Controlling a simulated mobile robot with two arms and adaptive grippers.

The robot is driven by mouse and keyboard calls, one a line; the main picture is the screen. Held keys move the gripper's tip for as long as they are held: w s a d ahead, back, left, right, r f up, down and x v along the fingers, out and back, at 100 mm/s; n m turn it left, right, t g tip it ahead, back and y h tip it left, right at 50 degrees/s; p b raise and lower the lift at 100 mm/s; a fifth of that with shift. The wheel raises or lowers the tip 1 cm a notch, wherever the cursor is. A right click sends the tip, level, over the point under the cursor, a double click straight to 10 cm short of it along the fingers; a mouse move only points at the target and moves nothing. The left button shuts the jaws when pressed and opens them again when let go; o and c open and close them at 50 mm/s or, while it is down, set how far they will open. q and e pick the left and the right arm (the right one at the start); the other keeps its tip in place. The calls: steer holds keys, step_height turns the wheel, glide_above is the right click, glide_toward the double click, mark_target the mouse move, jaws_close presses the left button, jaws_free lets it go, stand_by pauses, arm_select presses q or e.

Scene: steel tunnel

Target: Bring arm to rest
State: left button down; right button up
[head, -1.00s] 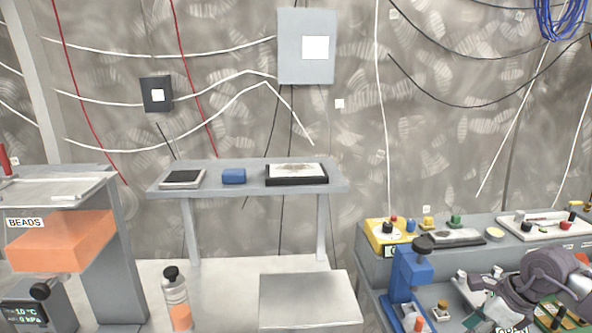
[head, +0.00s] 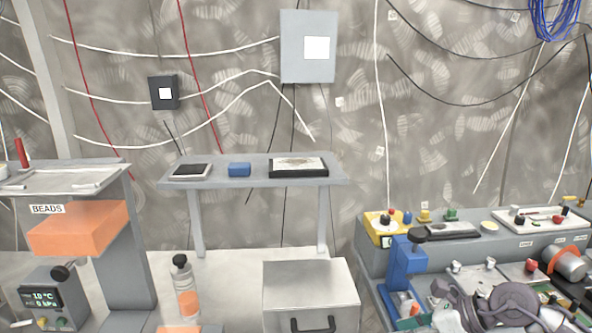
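My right arm shows as dark grey links at the lower right of the head view, low over the right-hand bench (head: 372,262). Its gripper end (head: 447,303) is near the bottom edge, just right of the blue stand (head: 402,268). The fingers overlap with the clutter behind and the picture's edge, so I cannot tell whether they are open or shut. No held object can be made out. My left arm and gripper are not in view.
The right bench carries a yellow button box (head: 384,226), trays and small parts close to the arm. A shelf (head: 255,182) spans the middle.

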steer(key=a+r+m+t+y, duration=0.7)
steer(key=a+r+m, duration=0.15)
steer(key=a, duration=0.25)
steer(key=s+d+f+m+t+h, duration=0.1)
steer(key=d+f+m+t+h, duration=0.25)
steer(key=m+h, duration=0.6)
steer(key=s+d+f+m+t+h, duration=0.1)
steer(key=d+f+m+t+h, duration=0.3)
steer(key=m, duration=1)
steer(key=s+d+f+m+g+h, duration=0.4)
steer(key=s+d+f+m+g, duration=0.15)
steer(key=f, duration=0.25)
steer(key=s+a+f+m+g+y, duration=0.1)
steer(key=s+a+f+m+g, duration=0.3)
steer(key=s, duration=0.6)
steer(key=s+d+f+m+g+y, duration=0.1)
steer(key=s+f+m+g, duration=0.1)
steer(key=s+f+g, duration=0.65)
step_height(320, 180, down, 24)
steer(key=s+t, duration=0.1)
steer(key=s, duration=0.2)
steer(key=s+d+f, duration=0.3)
steer(key=s+f, duration=1.2)
steer(key=s, duration=0.1)
steer(key=shift+s+f+g, duration=0.25)
steer(key=shift+f+g, duration=0.1)
steer(key=shift+g, duration=0.1)
